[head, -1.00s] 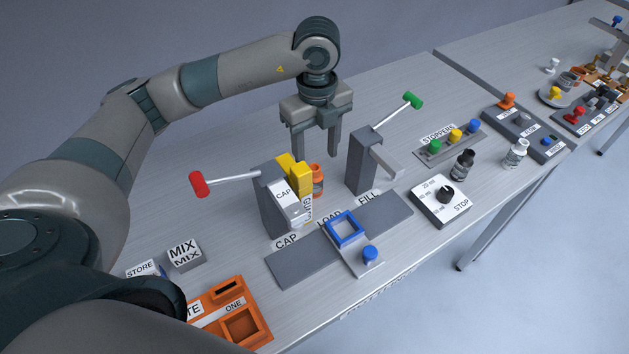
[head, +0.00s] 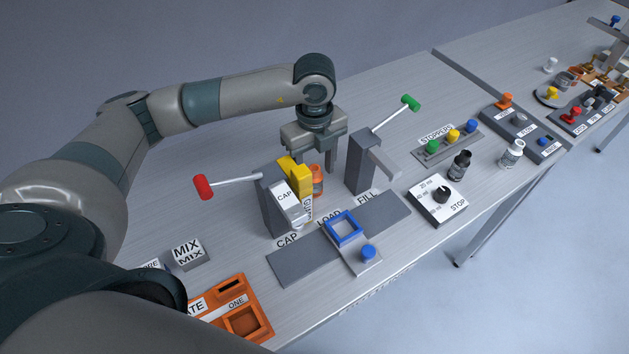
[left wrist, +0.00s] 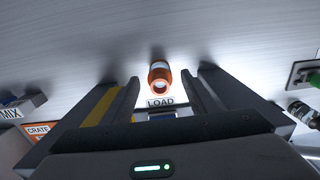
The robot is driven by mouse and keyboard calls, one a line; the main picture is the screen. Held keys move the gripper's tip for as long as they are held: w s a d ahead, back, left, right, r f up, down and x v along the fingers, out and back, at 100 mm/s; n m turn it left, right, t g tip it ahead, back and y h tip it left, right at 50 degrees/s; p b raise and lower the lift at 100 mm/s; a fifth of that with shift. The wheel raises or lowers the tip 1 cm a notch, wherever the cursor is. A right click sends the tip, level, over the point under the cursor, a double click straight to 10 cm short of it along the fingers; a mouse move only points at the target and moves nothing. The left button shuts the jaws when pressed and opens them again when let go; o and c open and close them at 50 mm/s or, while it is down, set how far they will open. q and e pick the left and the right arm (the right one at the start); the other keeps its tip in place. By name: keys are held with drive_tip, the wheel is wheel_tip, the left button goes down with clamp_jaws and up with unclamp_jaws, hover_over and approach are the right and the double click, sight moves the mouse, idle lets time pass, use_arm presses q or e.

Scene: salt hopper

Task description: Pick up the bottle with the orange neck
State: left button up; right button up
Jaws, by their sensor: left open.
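The bottle with the orange neck (head: 317,182) stands on the table behind the yellow block of the cap station, which hides part of it. In the left wrist view the bottle (left wrist: 159,76) shows its orange neck and pale open mouth, in line with the gap between my fingers. My left gripper (head: 315,164) points down, open and empty, its fingers low and close to the bottle. In the left wrist view its fingers (left wrist: 166,92) are spread wide. I cannot tell whether they touch the bottle. My right gripper is not in view.
The cap station (head: 272,200) with a red-handled lever stands left of the bottle. The fill post (head: 360,165) with a green-handled lever stands right. A grey track with a blue frame (head: 343,228) lies in front. A dark bottle (head: 459,166) and a white bottle (head: 511,153) stand farther right.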

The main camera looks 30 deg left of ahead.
sight(317, 176)
use_arm(q)
clamp_jaws()
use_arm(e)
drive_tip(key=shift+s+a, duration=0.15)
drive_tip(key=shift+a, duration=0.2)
use_arm(q)
drive_tip(key=shift+r, duration=0.15)
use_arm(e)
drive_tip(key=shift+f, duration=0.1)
